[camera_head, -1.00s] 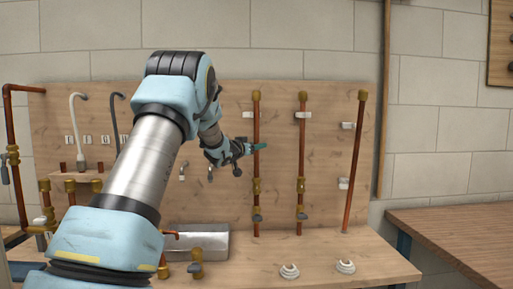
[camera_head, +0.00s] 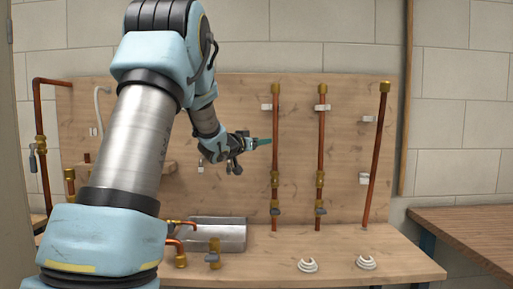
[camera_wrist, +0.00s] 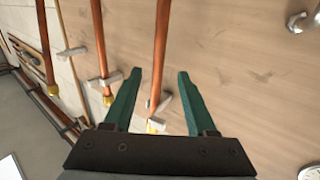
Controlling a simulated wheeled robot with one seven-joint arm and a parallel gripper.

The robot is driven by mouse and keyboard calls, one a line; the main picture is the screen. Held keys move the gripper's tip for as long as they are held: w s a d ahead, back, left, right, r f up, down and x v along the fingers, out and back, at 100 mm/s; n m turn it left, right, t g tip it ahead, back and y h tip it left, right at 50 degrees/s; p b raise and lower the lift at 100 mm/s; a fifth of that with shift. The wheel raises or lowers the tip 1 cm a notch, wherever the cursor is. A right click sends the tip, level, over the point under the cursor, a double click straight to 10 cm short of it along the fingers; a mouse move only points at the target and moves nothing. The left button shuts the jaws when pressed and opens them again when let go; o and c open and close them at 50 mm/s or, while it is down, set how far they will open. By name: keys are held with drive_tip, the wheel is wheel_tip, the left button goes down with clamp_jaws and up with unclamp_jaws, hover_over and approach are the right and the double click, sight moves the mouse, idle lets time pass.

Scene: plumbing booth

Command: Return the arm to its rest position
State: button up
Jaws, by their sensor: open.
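My gripper (camera_wrist: 154,88) shows in the wrist view with its two green fingers apart and nothing held between them. A copper pipe (camera_wrist: 160,50) passes behind the gap between the fingers; I cannot tell its exact distance. In the head view my arm reaches up and across from the lower left. My gripper (camera_head: 262,142) there is in front of the backboard, its tips beside the leftmost of three upright copper pipes (camera_head: 275,120). Whether the tips touch the pipe is unclear.
The wooden backboard (camera_head: 240,100) carries pipes with brass valves. On the bench (camera_head: 270,265) are a metal tray (camera_head: 228,235), a brass valve fitting (camera_head: 213,253) and two white coils (camera_head: 308,265), (camera_head: 366,262). Another wooden table (camera_head: 470,225) stands at right.

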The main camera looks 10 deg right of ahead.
drive_tip(key=s+a+f+n+g+y, duration=0.1)
drive_tip(key=s+a+f+n+y, duration=0.3)
drive_tip(key=a+f, duration=0.35)
drive_tip(key=s+a+f+n+g+y, duration=0.1)
drive_tip(key=s+a+f+n+y, duration=0.1)
drive_tip(key=s+a+f+y, duration=0.35)
drive_tip(key=s+a+f+g+y, duration=0.1)
drive_tip(key=s+a+f+g, duration=0.2)
drive_tip(key=s, duration=0.5)
drive_tip(key=s+a+f+n+g+y, duration=0.1)
drive_tip(key=s+a+f+g, duration=0.2)
drive_tip(key=s, duration=0.6)
drive_tip(key=s+a+f+g+y+p, duration=0.1)
drive_tip(key=s+a+f+g, duration=0.2)
drive_tip(key=s, duration=0.6)
wheel_tip(320, 180, down, 2)
drive_tip(key=shift+a+f+n, duration=0.25)
drive_tip(key=shift+a+n, duration=0.05)
drive_tip(key=shift+a, duration=0.65)
